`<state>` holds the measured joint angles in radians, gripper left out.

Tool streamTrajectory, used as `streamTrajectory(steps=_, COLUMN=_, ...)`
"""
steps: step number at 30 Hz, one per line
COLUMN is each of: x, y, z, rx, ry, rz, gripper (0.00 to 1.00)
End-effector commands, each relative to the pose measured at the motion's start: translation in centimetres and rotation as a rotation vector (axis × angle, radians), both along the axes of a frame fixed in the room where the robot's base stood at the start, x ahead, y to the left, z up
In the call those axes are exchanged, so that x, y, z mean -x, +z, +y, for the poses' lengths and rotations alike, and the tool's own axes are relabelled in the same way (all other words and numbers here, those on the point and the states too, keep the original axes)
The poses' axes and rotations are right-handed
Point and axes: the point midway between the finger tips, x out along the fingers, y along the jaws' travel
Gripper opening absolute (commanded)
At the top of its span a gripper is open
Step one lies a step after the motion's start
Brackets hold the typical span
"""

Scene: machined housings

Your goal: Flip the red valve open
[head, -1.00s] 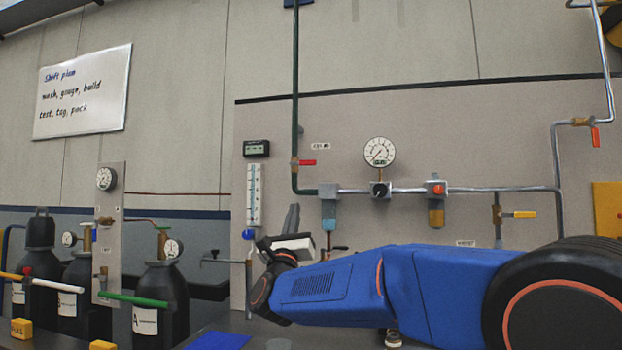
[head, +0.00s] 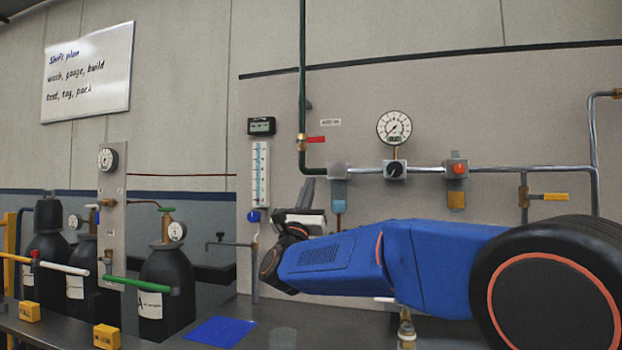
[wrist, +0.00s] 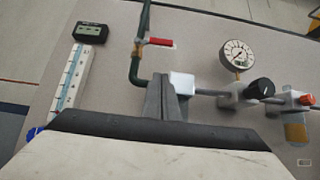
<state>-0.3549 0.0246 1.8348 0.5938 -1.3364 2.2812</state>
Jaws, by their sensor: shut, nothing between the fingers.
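The red valve handle (head: 316,139) is a short lever on a brass body on the dark green vertical pipe (head: 302,70). It points sideways to the right, across the pipe. In the wrist view the red handle (wrist: 160,41) shows clearly above my fingers. My gripper (head: 306,190) is below the handle, its fingers pointing up. In the wrist view my gripper (wrist: 163,98) has its two grey fingers together with nothing between them, below the handle and apart from it in the picture. The depth gap to the pipe is hard to judge.
A round gauge (head: 394,128), a black knob (head: 394,169) and a red-buttoned block (head: 457,169) line the pipe to the right. A thermometer (head: 260,174) hangs to the left. A yellow-handled valve (head: 548,197) is at lower right. Gas cylinders (head: 166,275) stand at lower left.

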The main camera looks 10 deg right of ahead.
Motion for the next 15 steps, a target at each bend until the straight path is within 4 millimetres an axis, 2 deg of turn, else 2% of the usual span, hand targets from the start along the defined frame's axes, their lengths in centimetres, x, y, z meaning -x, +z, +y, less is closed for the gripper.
streamTrajectory(steps=15, x=-5.2, y=6.5, z=-3.2, rx=-0.001, ry=-0.001, rz=-0.003, gripper=0.00)
